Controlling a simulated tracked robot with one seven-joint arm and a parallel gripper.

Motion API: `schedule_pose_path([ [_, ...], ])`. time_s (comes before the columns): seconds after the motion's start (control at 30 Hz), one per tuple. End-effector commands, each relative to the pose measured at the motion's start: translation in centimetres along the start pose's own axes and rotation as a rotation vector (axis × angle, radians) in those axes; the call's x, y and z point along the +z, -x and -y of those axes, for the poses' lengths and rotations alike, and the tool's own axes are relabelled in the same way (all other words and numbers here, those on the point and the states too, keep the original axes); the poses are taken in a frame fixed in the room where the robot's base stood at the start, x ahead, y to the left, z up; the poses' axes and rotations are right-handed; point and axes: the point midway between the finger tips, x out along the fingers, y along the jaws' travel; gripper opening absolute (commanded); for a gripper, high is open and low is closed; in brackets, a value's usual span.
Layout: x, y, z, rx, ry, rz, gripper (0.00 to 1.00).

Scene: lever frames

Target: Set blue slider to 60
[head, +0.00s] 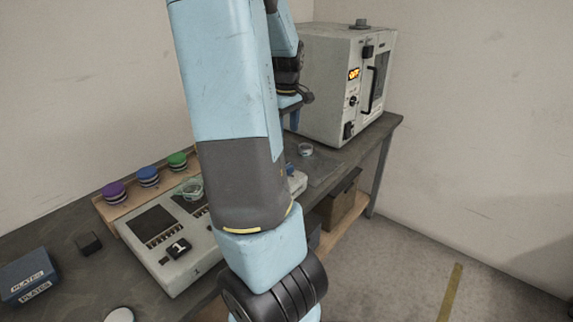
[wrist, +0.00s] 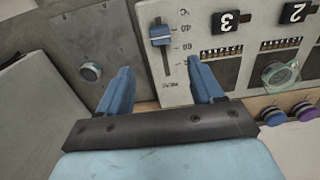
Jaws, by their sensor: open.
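The blue slider (wrist: 160,35) sits in a vertical slot beside a printed scale on the light panel (wrist: 213,77) in the wrist view. The knob is in the upper part of the visible slot, roughly level with the mark that looks like 40; the small numbers are hard to read. My gripper (wrist: 160,69) is open and empty. Its two blue fingers are apart on either side of the slot, below the knob in the picture and not visibly touching it.
Purple (head: 113,192), blue (head: 148,176) and green (head: 178,161) round pieces stand behind the panel. A white oven (head: 338,85) stands at the bench's far end.

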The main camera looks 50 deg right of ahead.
Motion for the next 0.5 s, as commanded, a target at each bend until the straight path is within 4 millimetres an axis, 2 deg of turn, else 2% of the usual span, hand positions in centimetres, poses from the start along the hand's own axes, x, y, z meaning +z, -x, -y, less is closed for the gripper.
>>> schedule_pose_path([
  [0.5,0.1,-7.6,0.1,-0.002,-0.002,0.003,0.66],
])
